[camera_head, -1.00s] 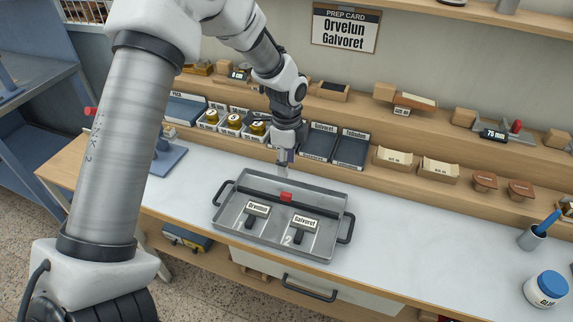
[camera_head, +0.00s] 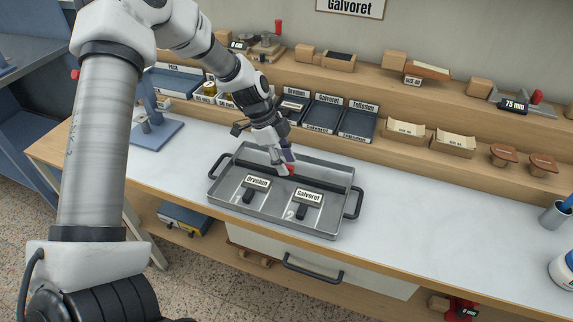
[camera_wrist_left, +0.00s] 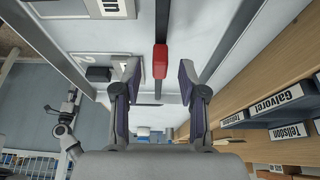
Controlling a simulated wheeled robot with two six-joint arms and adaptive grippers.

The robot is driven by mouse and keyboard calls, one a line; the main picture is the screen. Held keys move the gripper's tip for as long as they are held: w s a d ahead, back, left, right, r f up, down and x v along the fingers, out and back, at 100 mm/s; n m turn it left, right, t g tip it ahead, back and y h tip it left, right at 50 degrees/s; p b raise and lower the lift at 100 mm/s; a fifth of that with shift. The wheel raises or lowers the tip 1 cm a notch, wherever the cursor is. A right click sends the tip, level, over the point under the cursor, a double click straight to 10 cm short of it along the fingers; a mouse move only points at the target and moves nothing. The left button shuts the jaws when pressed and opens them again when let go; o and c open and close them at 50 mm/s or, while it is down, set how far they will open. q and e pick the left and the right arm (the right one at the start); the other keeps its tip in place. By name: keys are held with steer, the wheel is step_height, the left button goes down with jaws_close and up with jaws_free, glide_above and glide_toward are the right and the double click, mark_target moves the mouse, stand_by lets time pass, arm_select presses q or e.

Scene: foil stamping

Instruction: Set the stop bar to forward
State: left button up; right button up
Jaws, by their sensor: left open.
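The grey metal tray (camera_head: 262,212) sits on the bench with a dark stop bar (camera_head: 322,186) across it, towards its back side. A red block (camera_head: 291,169) is on the bar; it also shows in the left wrist view (camera_wrist_left: 160,61). My left gripper (camera_head: 282,168) is at the red block and partly overlaps it in the head view. In the left wrist view the left gripper (camera_wrist_left: 160,77) is open, with the red block just ahead of the gap between its fingertips. Whether the fingers touch it is unclear. My right gripper is not in view.
Stamps labelled Orvelun (camera_head: 257,183) and Galvoret (camera_head: 308,197) lie in the tray's front part. The tray has black handles (camera_head: 354,203) at both ends. Shelves with labelled blue trays (camera_head: 322,115) stand behind.

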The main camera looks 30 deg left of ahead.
arm_select(q)
steer(key=shift+w+d+f, duration=0.1)
steer(key=shift+d+f, duration=0.05)
steer(key=shift+f, duration=0.5)
steer(key=shift+d+r, duration=0.1)
jaws_close()
steer(key=shift+s+f+b, duration=0.25)
steer(key=shift+s+b, duration=0.05)
steer(key=shift+b, duration=0.1)
steer(key=shift+s+d, duration=0.15)
steer(key=shift+s, duration=0.2)
steer(key=shift+s+r, duration=0.25)
jaws_free()
steer(key=shift+w+f, duration=0.1)
steer(key=shift+w, duration=0.15)
steer(key=shift+s, duration=0.1)
